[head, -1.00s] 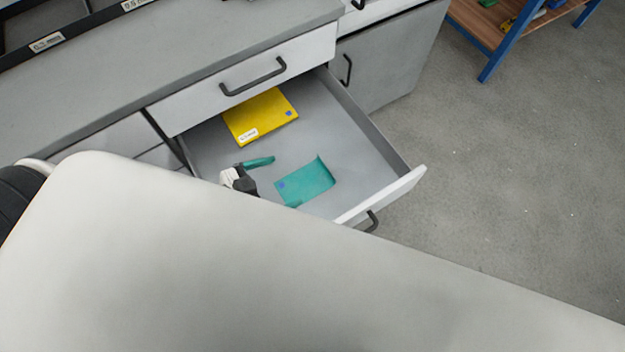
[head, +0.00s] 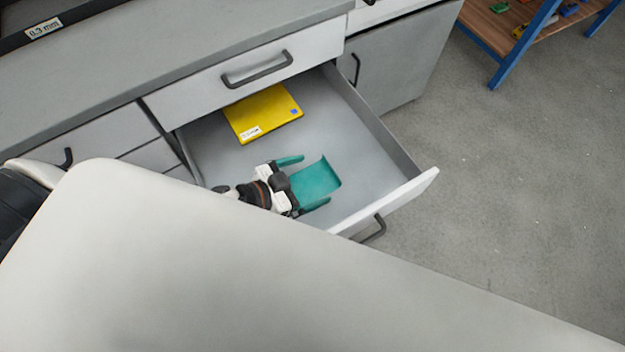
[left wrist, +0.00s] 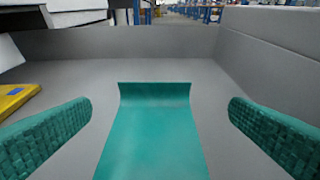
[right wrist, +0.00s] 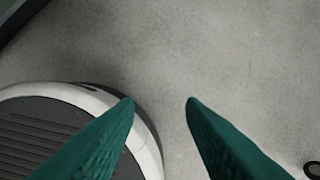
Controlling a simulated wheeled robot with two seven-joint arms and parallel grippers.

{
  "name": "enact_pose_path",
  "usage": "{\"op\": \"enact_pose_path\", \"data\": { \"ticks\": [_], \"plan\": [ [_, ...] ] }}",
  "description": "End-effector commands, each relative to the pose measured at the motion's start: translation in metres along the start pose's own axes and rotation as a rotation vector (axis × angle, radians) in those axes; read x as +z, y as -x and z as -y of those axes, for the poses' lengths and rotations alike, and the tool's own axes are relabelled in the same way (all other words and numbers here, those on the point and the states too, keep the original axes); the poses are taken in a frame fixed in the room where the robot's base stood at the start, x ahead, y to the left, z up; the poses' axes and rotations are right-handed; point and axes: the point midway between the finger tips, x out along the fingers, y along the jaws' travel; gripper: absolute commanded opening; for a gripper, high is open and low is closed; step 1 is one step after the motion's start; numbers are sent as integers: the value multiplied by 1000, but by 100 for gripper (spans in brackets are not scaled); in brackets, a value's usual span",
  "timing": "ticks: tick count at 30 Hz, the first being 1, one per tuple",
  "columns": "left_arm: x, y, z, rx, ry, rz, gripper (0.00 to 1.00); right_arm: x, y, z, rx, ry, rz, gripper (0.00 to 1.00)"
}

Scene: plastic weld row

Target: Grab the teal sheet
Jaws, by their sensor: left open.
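The teal sheet (head: 318,179) lies in the open drawer, its far end curled up. My left gripper (head: 304,181) is open inside the drawer, its teal fingers on either side of the sheet. In the left wrist view the sheet (left wrist: 154,135) runs down the middle between the two spread fingertips (left wrist: 160,112), with a gap on each side. The near end of the sheet is hidden by the gripper in the head view. My right gripper (right wrist: 161,102) shows only in the right wrist view, its fingers apart and empty above the floor.
A yellow sheet or pad (head: 263,113) with a white label lies at the back of the drawer (head: 358,160). The drawer's walls stand around the left gripper. A cabinet (head: 405,60) stands right of the drawer, and a blue-framed shelf (head: 520,50) stands beyond clear floor.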

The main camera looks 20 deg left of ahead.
Motion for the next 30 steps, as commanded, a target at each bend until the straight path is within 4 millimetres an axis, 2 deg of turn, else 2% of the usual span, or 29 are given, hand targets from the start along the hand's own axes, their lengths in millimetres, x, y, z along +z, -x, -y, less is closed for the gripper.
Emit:
{"op": "enact_pose_path", "data": {
  "ticks": [12,21,30],
  "plan": [
    [-3,-48,-7,0,0,0,100,13,25,2,-3,-3,15,36],
    [-4,-52,-6,-1,1,-1,100,14,27,2,-3,-3,16,36],
    [-4,-52,-6,-1,1,-1,55,14,27,1,-2,-3,16,36]
  ]
}}
